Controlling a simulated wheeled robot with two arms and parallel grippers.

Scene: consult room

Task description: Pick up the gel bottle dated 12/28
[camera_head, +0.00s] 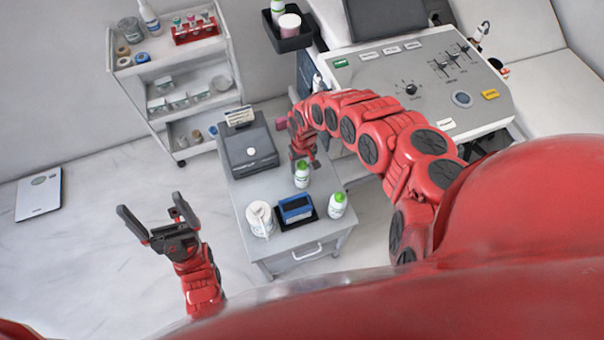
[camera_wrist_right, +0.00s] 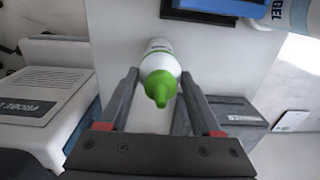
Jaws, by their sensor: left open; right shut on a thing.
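A white bottle with a green cap (camera_head: 302,174) stands near the middle of the small grey cabinet's top in the head view. My right gripper (camera_head: 304,157) is at this bottle and shut on it. In the right wrist view the bottle (camera_wrist_right: 160,75) is between the two fingers, green nozzle toward the camera. Whether its base touches the cabinet is unclear. A second green-capped bottle (camera_head: 337,205) stands at the cabinet's right front. A bottle lettered GEL (camera_wrist_right: 290,14) shows at the wrist view's upper right. No date is readable. My left gripper (camera_head: 153,208) is open and empty, left of the cabinet.
The grey cabinet (camera_head: 290,240) also holds a grey device (camera_head: 248,150), a white tub (camera_head: 260,219) and a blue box (camera_head: 295,208) on a black tray. A console (camera_head: 420,80) stands right, a stocked white trolley (camera_head: 130,85) upper left. Floor at left is mostly clear.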

